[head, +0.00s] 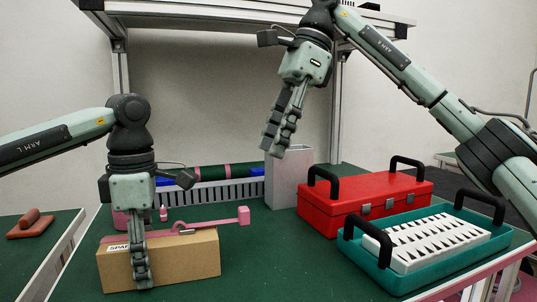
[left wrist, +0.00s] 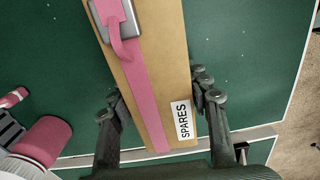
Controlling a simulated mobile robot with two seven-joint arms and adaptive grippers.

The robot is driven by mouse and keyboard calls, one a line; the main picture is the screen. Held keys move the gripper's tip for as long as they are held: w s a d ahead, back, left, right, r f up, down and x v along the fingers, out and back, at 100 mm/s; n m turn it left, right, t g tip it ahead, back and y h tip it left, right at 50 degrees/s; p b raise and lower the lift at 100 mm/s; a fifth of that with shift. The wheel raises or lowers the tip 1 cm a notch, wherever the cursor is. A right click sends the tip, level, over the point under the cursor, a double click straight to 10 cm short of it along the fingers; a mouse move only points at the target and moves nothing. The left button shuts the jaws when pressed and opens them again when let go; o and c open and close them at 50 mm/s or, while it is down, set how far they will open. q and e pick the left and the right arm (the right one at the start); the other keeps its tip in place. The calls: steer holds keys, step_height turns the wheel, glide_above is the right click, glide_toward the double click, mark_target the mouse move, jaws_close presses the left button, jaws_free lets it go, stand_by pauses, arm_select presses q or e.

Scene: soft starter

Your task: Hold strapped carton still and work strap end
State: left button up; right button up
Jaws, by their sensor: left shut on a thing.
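The brown carton (head: 190,258) stands on the green bench at the front left. A pink strap (left wrist: 143,95) runs along its top under a grey buckle (left wrist: 103,14). The strap end (head: 243,215), a pink tab, sticks out past the carton's right end in the head view. My left gripper (head: 142,274) is shut on the carton, with one finger against each long side in the left wrist view (left wrist: 160,112). My right gripper (head: 273,149) hangs empty in the air, above and right of the carton. Its fingers overlap in sight, so their opening is unclear.
A red toolbox (head: 345,208) and a teal tray (head: 415,277) with a white slotted insert (head: 430,240) stand at the right. A grey bin (head: 290,180) and a grey slotted rack (head: 210,192) stand behind the carton. Green bench is clear between carton and tray.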

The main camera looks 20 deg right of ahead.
stand_by(0.3)
arm_select(q)
steer(key=o, duration=1.5)
steer(key=shift+o, duration=0.2)
